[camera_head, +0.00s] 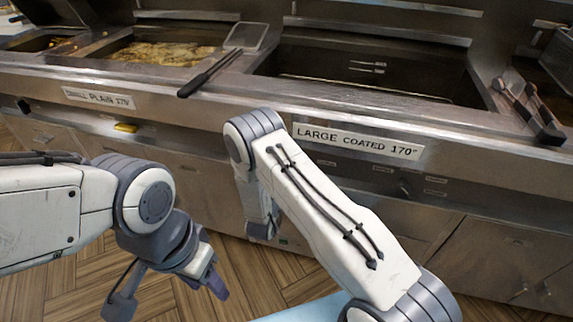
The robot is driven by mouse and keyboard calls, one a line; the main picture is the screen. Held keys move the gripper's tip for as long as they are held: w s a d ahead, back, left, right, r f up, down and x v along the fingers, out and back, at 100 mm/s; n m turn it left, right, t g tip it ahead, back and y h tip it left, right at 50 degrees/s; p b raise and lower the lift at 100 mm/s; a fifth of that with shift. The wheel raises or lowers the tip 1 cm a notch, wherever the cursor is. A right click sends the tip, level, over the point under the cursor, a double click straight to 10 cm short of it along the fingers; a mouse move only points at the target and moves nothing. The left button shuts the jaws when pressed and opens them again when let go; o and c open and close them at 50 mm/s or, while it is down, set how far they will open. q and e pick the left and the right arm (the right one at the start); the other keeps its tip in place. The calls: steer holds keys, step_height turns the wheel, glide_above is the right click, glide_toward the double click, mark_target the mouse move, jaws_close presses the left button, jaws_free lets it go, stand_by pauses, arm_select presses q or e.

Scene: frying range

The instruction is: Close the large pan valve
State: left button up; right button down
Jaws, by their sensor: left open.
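The large pan (350,75) is the wide dark vat at centre right, above the label "LARGE COATED 170°" (358,141). A small dark knob (405,188) sits on the front panel below that label. I cannot tell whether it is the large pan valve; my right arm covers part of the panel. A yellow handle (125,127) sits on the front under the "PLAIN" label. My left gripper (168,298) is open and empty, low over the floor at lower left, apart from the range. My right arm bends in front of the range; its gripper fingers do not show.
A pan of yellowish oil (165,53) is at upper left. A basket with a dark handle (210,72) rests on the divider, its handle reaching over the front edge. Tongs (530,108) lie at the right. Wooden floor (60,300) is open before the cabinets.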

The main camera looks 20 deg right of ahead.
steer(key=shift+a+f, duration=0.1)
stand_by(0.4)
steer(key=c, duration=0.7)
jaws_free()
steer(key=v, duration=1)
steer(key=shift+s+a, duration=0.15)
steer(key=shift+s, duration=0.1)
